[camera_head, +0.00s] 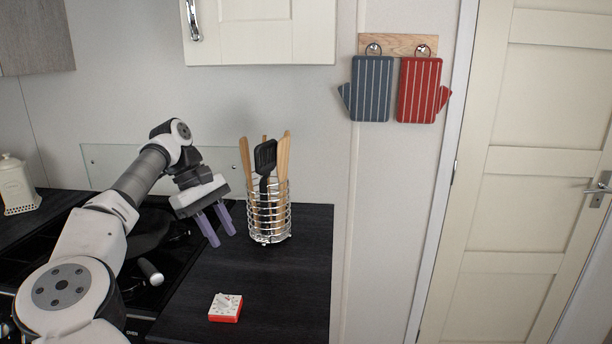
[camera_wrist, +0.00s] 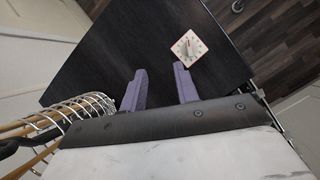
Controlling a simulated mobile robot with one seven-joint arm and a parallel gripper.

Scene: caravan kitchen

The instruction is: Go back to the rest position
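My gripper (camera_head: 217,224) hangs over the dark counter (camera_head: 290,295), just left of the wire utensil holder (camera_head: 268,212). Its two purple fingers are apart with nothing between them. In the wrist view, the open gripper (camera_wrist: 158,88) points towards the counter (camera_wrist: 115,55), with the utensil holder (camera_wrist: 75,108) close on the left. A white and red kitchen timer (camera_head: 226,307) lies on the counter near the front, apart from the fingers. The timer (camera_wrist: 188,47) also shows beyond the fingertips in the wrist view.
The holder carries wooden utensils and a black spatula (camera_head: 265,158). A pan (camera_head: 150,232) sits on the black hob, partly behind my arm. A white canister (camera_head: 16,185) stands at far left. Oven mitts (camera_head: 371,90) (camera_head: 418,90) hang on the wall. A cupboard (camera_head: 265,30) is above.

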